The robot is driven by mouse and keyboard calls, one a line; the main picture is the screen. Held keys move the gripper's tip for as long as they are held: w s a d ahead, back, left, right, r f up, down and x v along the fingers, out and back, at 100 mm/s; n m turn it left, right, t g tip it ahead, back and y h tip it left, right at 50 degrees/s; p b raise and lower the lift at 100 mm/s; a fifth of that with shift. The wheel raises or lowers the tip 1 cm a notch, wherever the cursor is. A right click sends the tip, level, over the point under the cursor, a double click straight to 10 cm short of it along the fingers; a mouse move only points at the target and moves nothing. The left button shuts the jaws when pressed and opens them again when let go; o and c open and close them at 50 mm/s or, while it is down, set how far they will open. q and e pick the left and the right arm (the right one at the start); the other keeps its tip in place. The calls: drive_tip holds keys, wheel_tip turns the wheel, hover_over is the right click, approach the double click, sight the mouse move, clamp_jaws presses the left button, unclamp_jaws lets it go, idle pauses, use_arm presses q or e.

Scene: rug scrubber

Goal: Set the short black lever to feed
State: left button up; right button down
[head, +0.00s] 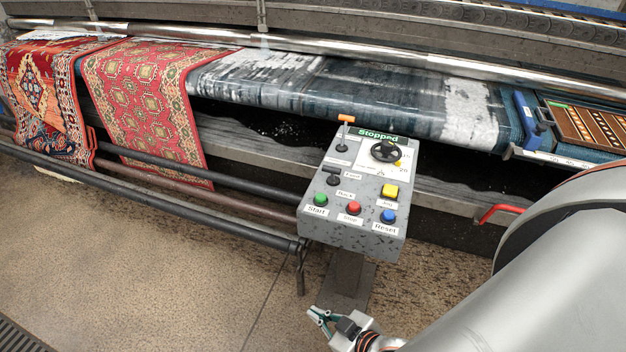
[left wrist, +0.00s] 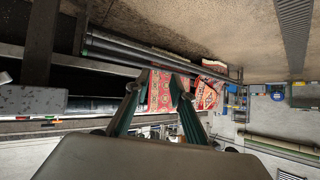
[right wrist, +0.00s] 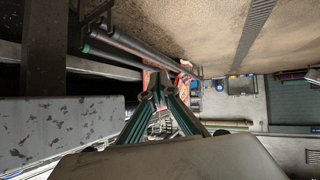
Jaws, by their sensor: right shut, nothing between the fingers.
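The grey control box (head: 376,230) stands on a post mid-picture in the head view. Two short black controls are on its top: an upper one (head: 342,147) and a lower one (head: 333,180). Their labels are too small to read surely, so I cannot tell which is the feed lever or how it is set. My right gripper (head: 320,316) is low in front of the box, apart from it; in the right wrist view (right wrist: 159,88) its fingertips are together and empty. My left gripper (left wrist: 156,82) shows only in its wrist view, fingers apart and empty.
The box also bears an orange-tipped lever (head: 346,118), a black handwheel (head: 386,152), and green (head: 320,199), red (head: 354,208), blue (head: 388,215) and yellow (head: 390,190) buttons. Its display reads "Stopped". Rugs hang over long rollers (head: 210,215) at left. The floor in front is clear.

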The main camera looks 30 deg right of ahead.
use_arm(q)
drive_tip(key=shift+w+a, duration=0.25)
use_arm(e)
drive_tip(key=shift+w+a, duration=0.25)
use_arm(q)
drive_tip(key=shift+s+d, duration=0.1)
use_arm(e)
drive_tip(key=shift+s+d, duration=0.1)
